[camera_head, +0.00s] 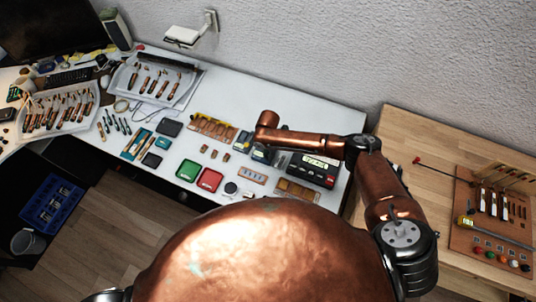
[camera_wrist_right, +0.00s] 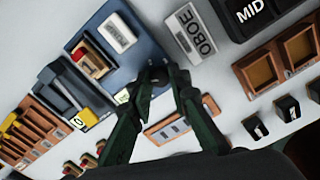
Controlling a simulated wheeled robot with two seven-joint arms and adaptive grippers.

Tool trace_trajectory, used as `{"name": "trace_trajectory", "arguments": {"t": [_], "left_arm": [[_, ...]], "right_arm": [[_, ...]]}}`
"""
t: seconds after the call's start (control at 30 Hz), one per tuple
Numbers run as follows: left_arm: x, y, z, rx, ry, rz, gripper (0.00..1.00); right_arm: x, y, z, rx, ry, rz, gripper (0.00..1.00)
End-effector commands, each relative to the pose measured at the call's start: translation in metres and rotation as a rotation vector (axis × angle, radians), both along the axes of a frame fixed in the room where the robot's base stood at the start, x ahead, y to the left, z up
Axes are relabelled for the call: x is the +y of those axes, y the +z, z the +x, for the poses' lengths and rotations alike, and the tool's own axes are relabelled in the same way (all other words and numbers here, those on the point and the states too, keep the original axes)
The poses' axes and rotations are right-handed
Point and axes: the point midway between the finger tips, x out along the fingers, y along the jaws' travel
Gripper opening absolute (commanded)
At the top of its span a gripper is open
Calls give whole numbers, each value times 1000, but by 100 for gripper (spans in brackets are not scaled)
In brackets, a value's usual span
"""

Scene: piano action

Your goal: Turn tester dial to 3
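The tester is a blue unit (camera_wrist_right: 128,52) with a white label, seen in the right wrist view. Its dark round dial (camera_wrist_right: 157,74) is at the lower right of the unit. My right gripper (camera_wrist_right: 160,84) has its two green fingers drawn close together on either side of the dial, and they appear to touch it. The dial's markings and pointer are too small or hidden to read. In the head view my copper right arm reaches over the white table and largely covers the tester. My left gripper is not in view.
An "OBOE" label block (camera_wrist_right: 189,34) is right of the tester. Wooden trays (camera_wrist_right: 275,62) and small dark blocks lie further right. The white table (camera_head: 240,92) is crowded; a wooden bench (camera_head: 410,135) stands at right.

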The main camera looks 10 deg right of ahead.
Motion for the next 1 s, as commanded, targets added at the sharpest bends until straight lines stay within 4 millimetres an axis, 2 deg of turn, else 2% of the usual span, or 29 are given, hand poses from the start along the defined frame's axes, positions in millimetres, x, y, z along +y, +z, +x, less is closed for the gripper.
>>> {"name": "trace_trajectory", "arguments": {"t": [0.2,0.67,1.0], "left_arm": [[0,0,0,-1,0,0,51],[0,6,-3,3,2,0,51],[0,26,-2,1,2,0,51]], "right_arm": [[0,0,0,0,0,0,0],[0,1,0,1,-59,1,0],[1,2,-1,3,-309,1,0]]}}
